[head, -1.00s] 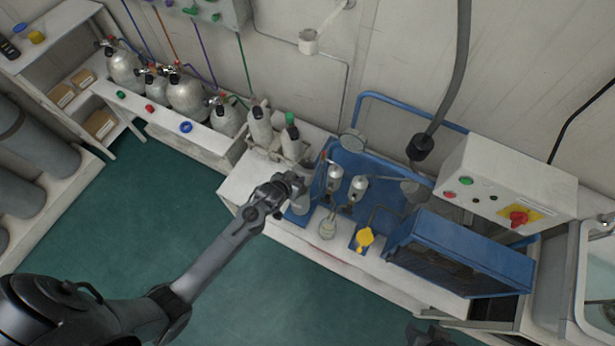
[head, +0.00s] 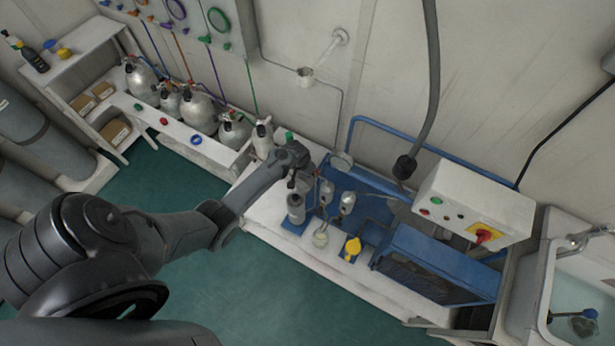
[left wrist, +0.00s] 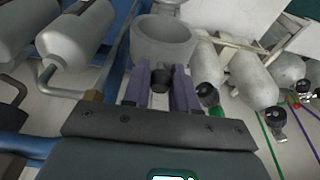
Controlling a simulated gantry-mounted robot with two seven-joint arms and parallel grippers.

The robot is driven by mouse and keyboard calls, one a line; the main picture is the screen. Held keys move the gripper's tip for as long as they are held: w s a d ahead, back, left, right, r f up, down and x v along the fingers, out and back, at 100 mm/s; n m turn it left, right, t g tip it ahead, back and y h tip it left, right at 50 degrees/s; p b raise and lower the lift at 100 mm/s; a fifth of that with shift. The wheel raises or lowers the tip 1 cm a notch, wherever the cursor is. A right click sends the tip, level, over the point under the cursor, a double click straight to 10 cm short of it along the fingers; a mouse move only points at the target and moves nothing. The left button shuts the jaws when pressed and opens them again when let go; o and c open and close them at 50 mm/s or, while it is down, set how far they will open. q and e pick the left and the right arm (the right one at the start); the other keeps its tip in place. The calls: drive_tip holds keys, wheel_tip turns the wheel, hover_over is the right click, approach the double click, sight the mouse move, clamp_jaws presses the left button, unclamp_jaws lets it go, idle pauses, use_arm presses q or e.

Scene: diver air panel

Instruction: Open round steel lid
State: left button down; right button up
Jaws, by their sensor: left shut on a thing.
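A steel canister (head: 296,207) stands at the left end of the blue panel on the white bench. My left gripper (head: 296,180) is at its top, on the wall side. In the left wrist view, the purple fingers (left wrist: 160,92) are shut on a small black knob (left wrist: 160,79), which looks like the handle of the round steel lid. Just beyond the knob is a round grey steel piece (left wrist: 164,45) with a raised rim. I cannot tell whether this is the lid or the canister's mouth. My right gripper is out of view.
Two steel filter cylinders (head: 348,203), a glass jar (head: 320,239) and a yellow-topped piece (head: 352,247) stand close to the right. Several gas cylinders (head: 197,112) stand to the left. A control box (head: 472,205) is at the right. Floor (head: 185,200) is clear in front.

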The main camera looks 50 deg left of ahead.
sight(301, 179)
use_arm(q)
drive_tip(key=shift+w+a+f, duration=0.2)
drive_tip(key=shift+w+f, duration=0.05)
drive_tip(key=shift+w, duration=0.1)
idle(0.3)
drive_tip(key=c, duration=0.9)
unclamp_jaws()
drive_tip(key=shift+d+f, duration=0.1)
drive_tip(key=shift+c, duration=0.2)
drive_tip(key=shift+s, duration=0.1)
drive_tip(key=shift+r, duration=0.6)
drive_tip(key=p+v, duration=0.2)
drive_tip(key=v, duration=0.7)
drive_tip(key=shift+s+r, duration=0.25)
drive_tip(key=shift+r, duration=0.05)
